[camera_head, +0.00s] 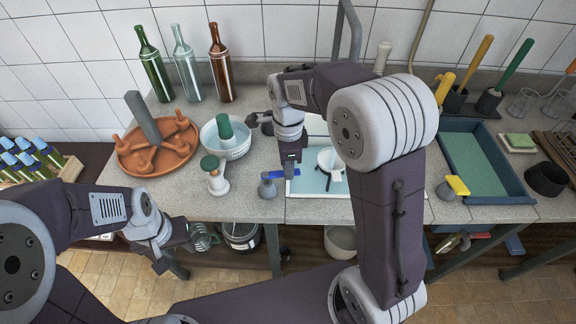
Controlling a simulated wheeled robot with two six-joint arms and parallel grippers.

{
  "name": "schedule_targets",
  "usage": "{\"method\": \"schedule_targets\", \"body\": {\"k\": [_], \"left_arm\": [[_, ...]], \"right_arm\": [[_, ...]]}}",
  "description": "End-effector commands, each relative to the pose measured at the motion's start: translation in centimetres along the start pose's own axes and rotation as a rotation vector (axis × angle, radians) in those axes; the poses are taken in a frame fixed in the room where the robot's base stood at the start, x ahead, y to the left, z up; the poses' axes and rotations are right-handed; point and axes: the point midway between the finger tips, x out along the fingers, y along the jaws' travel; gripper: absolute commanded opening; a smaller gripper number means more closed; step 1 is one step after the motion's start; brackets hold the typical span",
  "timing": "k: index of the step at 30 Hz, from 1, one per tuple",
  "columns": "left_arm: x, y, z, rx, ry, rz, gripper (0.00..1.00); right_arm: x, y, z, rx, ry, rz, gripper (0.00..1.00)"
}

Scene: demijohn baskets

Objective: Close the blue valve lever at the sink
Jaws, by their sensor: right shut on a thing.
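The blue valve lever (281,175) sits on a grey valve body (267,189) at the front edge of the counter, left of the light-blue sink (306,186). My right gripper (290,172) points down and is shut on the blue lever; its fingers hide part of it. The lever lies roughly left to right in the picture. My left gripper (176,250) hangs in front of the counter at the lower left, apart from the valve, with its fingers spread and nothing seen between them.
A second valve with a yellow lever (457,186) stands right of the sink. A white and green stopper-like object (214,176), a white bowl (226,146) and a terracotta dish (157,155) are left of the blue lever. My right arm hides much of the sink.

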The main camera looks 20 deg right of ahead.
Motion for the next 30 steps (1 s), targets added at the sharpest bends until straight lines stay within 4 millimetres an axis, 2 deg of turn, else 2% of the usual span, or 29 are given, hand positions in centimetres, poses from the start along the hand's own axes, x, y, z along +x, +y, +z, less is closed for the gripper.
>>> {"method": "schedule_targets", "body": {"k": [11, 30], "left_arm": [[-1.6, 0.0, -0.2, 0.000, 0.000, 0.000, 0.36], [-7.5, 0.1, -0.8, 0.000, 0.000, 0.000, 0.36]], "right_arm": [[-0.4, -0.7, -0.1, -0.103, 0.004, -0.001, 0.00], [-0.6, -4.1, 1.3, -0.684, 0.003, -0.002, 0.00]]}}
